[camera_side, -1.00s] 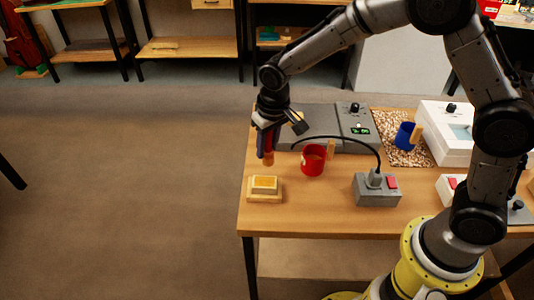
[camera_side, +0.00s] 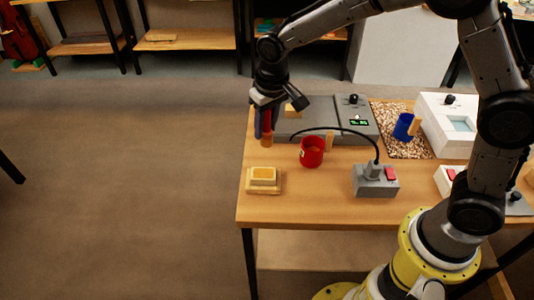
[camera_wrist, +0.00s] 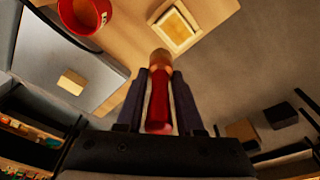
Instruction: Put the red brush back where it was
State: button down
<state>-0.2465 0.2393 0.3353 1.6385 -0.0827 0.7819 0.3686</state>
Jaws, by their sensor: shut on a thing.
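The red brush (camera_side: 268,122) is held upright in my gripper (camera_side: 264,120), with its wooden end pointing down. My gripper is shut on it above the left back part of the bench. In the wrist view the red brush (camera_wrist: 158,100) lies between the two dark fingers of my gripper (camera_wrist: 160,90), with its tan end beyond them. The brush end appears clear of the bench top, but the exact gap is hard to tell. The spot where the brush was before is not identifiable in these frames.
A wooden holder with a yellowish block (camera_side: 263,187) sits nearest the bench's left edge. A red mug (camera_side: 312,152) stands right of the brush. A grey flat device (camera_side: 318,120) with a tan block (camera_side: 293,111) lies behind. A grey socket box (camera_side: 377,182) carries a cable.

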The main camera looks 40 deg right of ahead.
jog(key=s+d, duration=0.4)
jog(key=s, duration=1)
jog(key=s+d, duration=0.4)
jog(key=s, duration=0.9)
jog(key=w+f, duration=0.3)
jog(key=w, duration=0.1)
jog(key=w+a+f, duration=0.1)
jog(key=w+f, duration=0.1)
jog(key=w, duration=0.3)
jog(key=w+f, duration=0.3)
jog(key=w, duration=0.1)
jog(key=shift+w+a+f, duration=0.15)
jog(key=shift+a+f, duration=0.15)
jog(key=shift+a, duration=0.05)
jog(key=shift+w+f, duration=0.2)
jog(key=shift+f, duration=0.1)
jog(key=shift+w+f, duration=0.1)
jog(key=shift+f, duration=1.45)
jog(key=shift+f, duration=0.15)
jog(key=c, duration=0.5)
grip_release()
jog(key=shift+c, duration=0.2)
